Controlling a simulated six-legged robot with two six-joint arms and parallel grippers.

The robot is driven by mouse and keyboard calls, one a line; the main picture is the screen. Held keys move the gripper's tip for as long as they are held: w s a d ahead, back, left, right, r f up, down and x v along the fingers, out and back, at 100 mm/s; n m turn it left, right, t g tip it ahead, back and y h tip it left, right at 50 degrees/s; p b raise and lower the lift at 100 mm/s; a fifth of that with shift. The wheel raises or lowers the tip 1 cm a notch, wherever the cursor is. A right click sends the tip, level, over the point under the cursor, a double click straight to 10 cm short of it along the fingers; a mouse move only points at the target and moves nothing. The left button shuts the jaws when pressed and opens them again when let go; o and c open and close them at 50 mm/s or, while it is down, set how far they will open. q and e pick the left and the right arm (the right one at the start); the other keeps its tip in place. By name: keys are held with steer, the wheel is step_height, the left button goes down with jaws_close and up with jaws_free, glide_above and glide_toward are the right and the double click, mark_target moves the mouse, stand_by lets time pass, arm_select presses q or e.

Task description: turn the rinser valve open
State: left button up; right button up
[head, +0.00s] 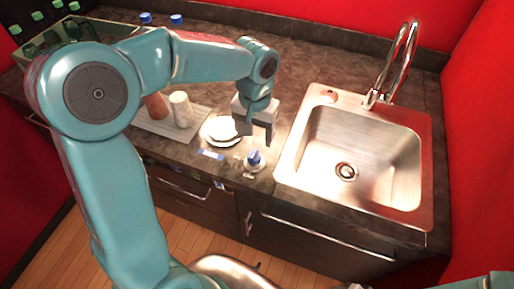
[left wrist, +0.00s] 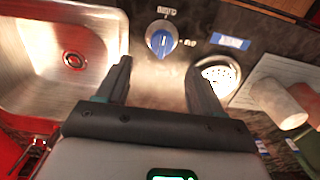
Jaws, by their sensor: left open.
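The rinser valve is a blue knob (head: 254,157) on the counter's front strip, left of the sink. In the left wrist view the knob (left wrist: 161,38) has a pale ridge pointing roughly at the label above it; another small label lies to its right. The lettering is too small to read surely. The round rinser (head: 222,131) is beside it, and also shows in the left wrist view (left wrist: 218,76). My left gripper (head: 256,134) is open and empty above the counter by the knob. In the left wrist view its fingers (left wrist: 158,66) flank the knob's line without touching it.
The steel sink (head: 312,165) with a tall tap (head: 393,66) is on the right. A tray (head: 160,128) with cups (head: 181,108) lies left of the rinser. Bottles in a crate stand at far left. A blue label (left wrist: 230,41) marks the strip.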

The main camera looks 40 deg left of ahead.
mark_target(254, 153)
arm_select(q)
step_height(254, 153, down, 8)
steer(key=shift+r, duration=0.15)
steer(key=shift+s+a, duration=0.15)
steer(key=shift+s+r, duration=0.1)
steer(key=shift+s, duration=0.1)
steer(key=shift+w, duration=0.2)
steer(key=c, duration=0.9)
steer(key=shift+c, duration=0.8)
